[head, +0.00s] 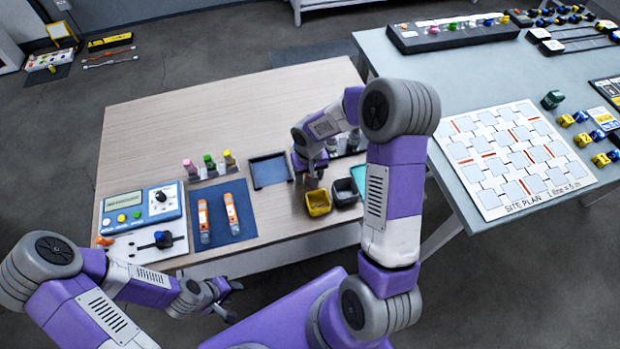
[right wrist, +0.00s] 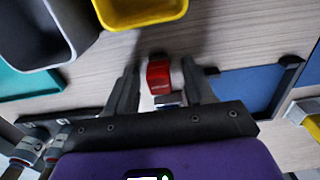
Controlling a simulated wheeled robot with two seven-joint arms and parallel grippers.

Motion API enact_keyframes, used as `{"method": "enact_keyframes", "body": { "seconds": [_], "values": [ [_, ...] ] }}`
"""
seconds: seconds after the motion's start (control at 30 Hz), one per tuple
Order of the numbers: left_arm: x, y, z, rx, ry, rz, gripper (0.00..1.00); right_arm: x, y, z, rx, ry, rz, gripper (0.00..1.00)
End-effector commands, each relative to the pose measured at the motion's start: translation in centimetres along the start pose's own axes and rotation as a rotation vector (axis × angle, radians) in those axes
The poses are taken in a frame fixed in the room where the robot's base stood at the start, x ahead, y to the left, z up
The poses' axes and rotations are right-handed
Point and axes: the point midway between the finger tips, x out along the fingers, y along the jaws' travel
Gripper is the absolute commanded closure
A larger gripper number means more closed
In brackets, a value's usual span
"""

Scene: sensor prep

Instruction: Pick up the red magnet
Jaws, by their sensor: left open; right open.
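The red magnet (right wrist: 159,74) shows in the right wrist view as a small red block on the wood-look table. My right gripper (right wrist: 164,82) is open, with one finger on each side of the magnet and a visible gap on both sides. In the head view my right gripper (head: 312,180) is low over the table behind the yellow bin, and I cannot make out the magnet there. My left gripper (head: 228,300) is open and empty, off the table's front edge at the lower left.
A yellow bin (head: 318,203) and a dark grey bin (head: 344,193) stand close in front of the right gripper. A blue-floored tray (head: 269,171) lies just left of it. Two orange-and-white tubes lie on a blue mat (head: 222,229). The table's back half (head: 190,115) is clear.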

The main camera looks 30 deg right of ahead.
Motion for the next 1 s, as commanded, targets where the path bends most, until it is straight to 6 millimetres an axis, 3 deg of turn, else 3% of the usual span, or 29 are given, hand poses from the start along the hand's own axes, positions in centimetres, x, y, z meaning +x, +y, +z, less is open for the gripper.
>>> {"method": "enact_keyframes", "body": {
  "seconds": [0.03,0.37,0.67,1.0],
  "values": [
    [0.0,0.0,0.0,0.000,0.000,0.000,0.57,-0.1,0.0,0.0,0.000,0.000,0.000,0.48],
    [0.0,0.0,0.0,0.000,0.000,0.000,0.57,-0.1,0.0,0.0,0.000,0.000,0.000,0.99],
    [-0.2,0.1,0.0,0.000,0.000,0.000,0.57,-0.5,0.0,0.0,0.000,0.001,0.000,1.00],
    [-2.0,0.8,0.1,0.000,0.000,0.000,0.57,-6.8,0.0,-0.1,0.001,0.004,0.000,1.00]
  ]
}}
